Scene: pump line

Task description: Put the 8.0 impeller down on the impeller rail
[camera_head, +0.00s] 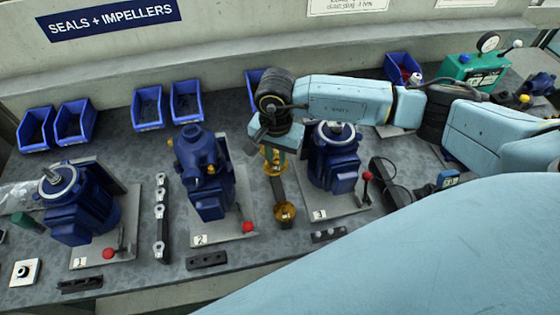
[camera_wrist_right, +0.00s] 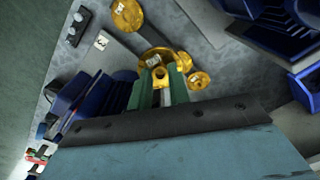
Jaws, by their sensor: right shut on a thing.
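My right gripper (camera_head: 272,150) comes down from above between pumps 2 and 3. It is shut on a brass impeller (camera_head: 273,165), partly hidden by the fingers. In the right wrist view, the green fingers (camera_wrist_right: 160,92) close on a small brass part (camera_wrist_right: 174,76) of it. The impeller rail (camera_head: 279,188) is a dark strip under and in front of the gripper. A brass impeller (camera_head: 285,212) sits at its near end. Other brass discs show in the right wrist view, one at the top (camera_wrist_right: 127,14) and one at the right (camera_wrist_right: 198,80). I cannot read the sizes or tell whether the held impeller touches the rail.
Pump 2 (camera_head: 203,170) stands close left and pump 3 (camera_head: 333,155) close right of the gripper. Red-knobbed levers stand beside them. A rail with silver seals (camera_head: 161,222) lies between pumps 1 and 2. Blue bins (camera_head: 148,108) line the back.

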